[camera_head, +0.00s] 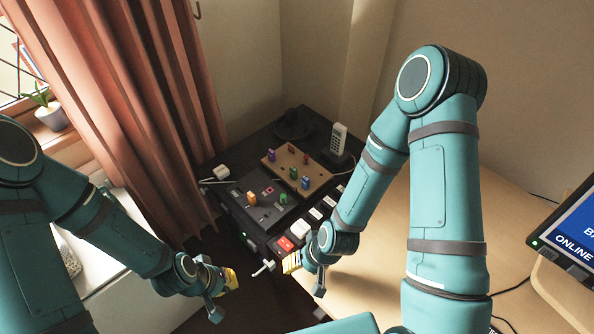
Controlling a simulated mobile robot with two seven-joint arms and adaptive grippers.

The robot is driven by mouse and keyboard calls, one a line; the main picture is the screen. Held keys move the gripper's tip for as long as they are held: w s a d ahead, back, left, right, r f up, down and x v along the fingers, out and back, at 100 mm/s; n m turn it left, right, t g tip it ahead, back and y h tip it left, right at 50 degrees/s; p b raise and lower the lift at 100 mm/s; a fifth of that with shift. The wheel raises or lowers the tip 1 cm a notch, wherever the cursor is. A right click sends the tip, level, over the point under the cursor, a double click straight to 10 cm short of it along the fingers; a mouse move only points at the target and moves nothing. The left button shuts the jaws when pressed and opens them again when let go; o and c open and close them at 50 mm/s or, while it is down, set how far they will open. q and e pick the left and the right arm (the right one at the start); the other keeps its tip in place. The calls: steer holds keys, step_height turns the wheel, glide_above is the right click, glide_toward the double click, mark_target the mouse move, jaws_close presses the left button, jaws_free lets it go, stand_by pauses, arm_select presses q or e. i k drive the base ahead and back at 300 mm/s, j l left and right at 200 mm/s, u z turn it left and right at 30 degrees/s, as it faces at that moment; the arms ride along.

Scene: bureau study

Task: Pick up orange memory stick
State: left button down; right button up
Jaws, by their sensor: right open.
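The orange memory stick (251,198) stands upright on a dark panel (273,224) on top of the black cabinet, left of a green stick (283,198). My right gripper (296,267) is open, beside the front right of the cabinet, lower in the picture than the orange stick and apart from it. My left gripper (228,282) hangs in front of the cabinet at lower left, clear of the sticks. Its fingers are too small and turned to judge.
A brown board (296,170) with several coloured sticks lies behind the panel. A white handset (338,138) stands at the back right. White and red blocks (285,244) line the front right. A wooden desk (385,285) and a monitor (570,240) are at right; a curtain (135,110) hangs left.

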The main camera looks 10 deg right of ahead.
mark_target(251, 198)
steer(key=i+j+u, duration=0.1)
steer(key=u, duration=0.35)
steer(key=i+u, duration=0.25)
steer(key=u, duration=0.15)
